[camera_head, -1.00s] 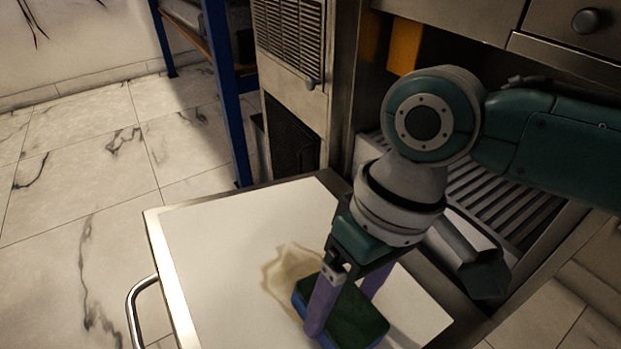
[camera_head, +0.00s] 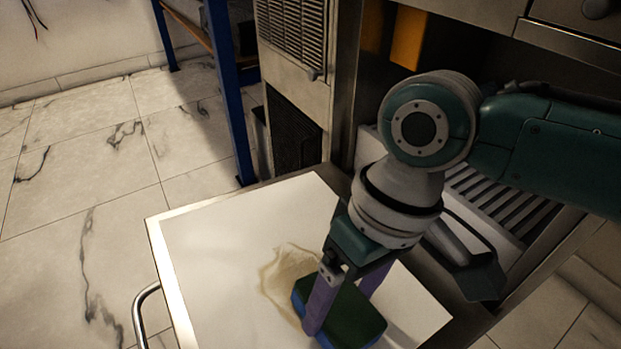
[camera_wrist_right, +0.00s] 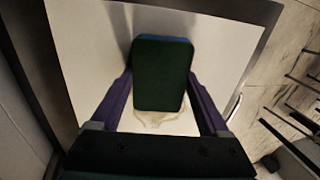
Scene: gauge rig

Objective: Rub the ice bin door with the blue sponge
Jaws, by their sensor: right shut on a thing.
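The ice bin door (camera_head: 215,245) lies open and roughly level, its white inner face up, with a metal rim and a bar handle (camera_head: 143,312) at its left. A brown stain (camera_head: 280,270) marks the white face. My right gripper (camera_head: 338,300) is shut on the blue sponge (camera_head: 352,318), which has a dark green top. The sponge is at the door face, just right of the stain and covering part of that area. In the right wrist view the sponge (camera_wrist_right: 162,75) sits between the purple fingers, with some stain below it. My left gripper is not in view.
The machine's opening with a slatted part (camera_head: 495,205) is behind my right arm. A vented panel (camera_head: 290,35) and a blue rack post (camera_head: 228,100) stand at the back. The marble floor (camera_head: 80,200) at left is clear.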

